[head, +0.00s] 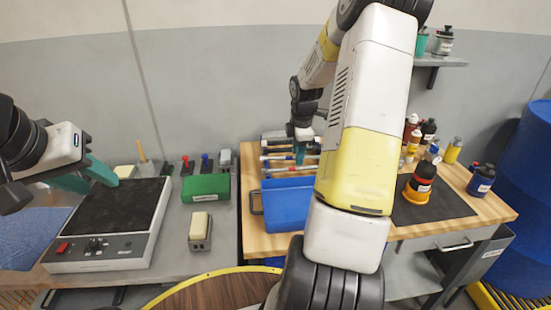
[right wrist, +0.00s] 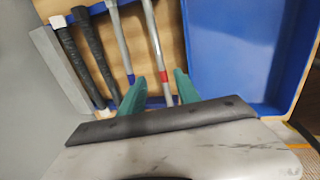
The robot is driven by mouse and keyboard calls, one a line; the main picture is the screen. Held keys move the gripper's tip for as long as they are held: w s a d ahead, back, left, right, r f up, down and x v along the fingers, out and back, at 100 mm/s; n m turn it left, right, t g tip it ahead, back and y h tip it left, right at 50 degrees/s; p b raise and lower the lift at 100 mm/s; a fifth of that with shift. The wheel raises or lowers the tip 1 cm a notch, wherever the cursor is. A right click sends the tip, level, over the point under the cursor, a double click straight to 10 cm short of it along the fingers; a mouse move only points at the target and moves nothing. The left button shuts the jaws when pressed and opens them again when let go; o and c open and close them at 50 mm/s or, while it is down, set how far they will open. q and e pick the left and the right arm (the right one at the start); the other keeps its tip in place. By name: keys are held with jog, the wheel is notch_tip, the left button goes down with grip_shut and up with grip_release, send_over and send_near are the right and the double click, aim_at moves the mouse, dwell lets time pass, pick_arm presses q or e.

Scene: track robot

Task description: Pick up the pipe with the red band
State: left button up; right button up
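The pipe with the red band (right wrist: 154,45) is a thin grey tube in the right wrist view, its red band near the lower end. My right gripper (right wrist: 158,90) has its teal fingers apart, one on each side of this pipe's banded end. I cannot tell whether either finger touches it. In the head view my right gripper (head: 301,153) is over the row of pipes on the wooden bench, partly hidden by my arm. A similar pipe with a blue band (right wrist: 122,45) lies to the left, beside the left finger. My left gripper (head: 88,178) is open and empty at the far left.
Two black-wrapped pipes (right wrist: 90,50) lie further left in the row. A blue tray (head: 285,205) stands close beside the pipes. A green box (head: 206,188), a hot plate (head: 110,220) and several bottles (head: 421,180) stand around on the benches.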

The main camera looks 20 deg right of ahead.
aim_at(296, 168)
jog(key=f, duration=0.5)
jog(key=shift+w+f, duration=0.2)
jog(key=shift+w, duration=0.15)
jog(key=shift+c, duration=0.2)
grip_shut()
jog(key=shift+r, duration=0.1)
dwell(0.8)
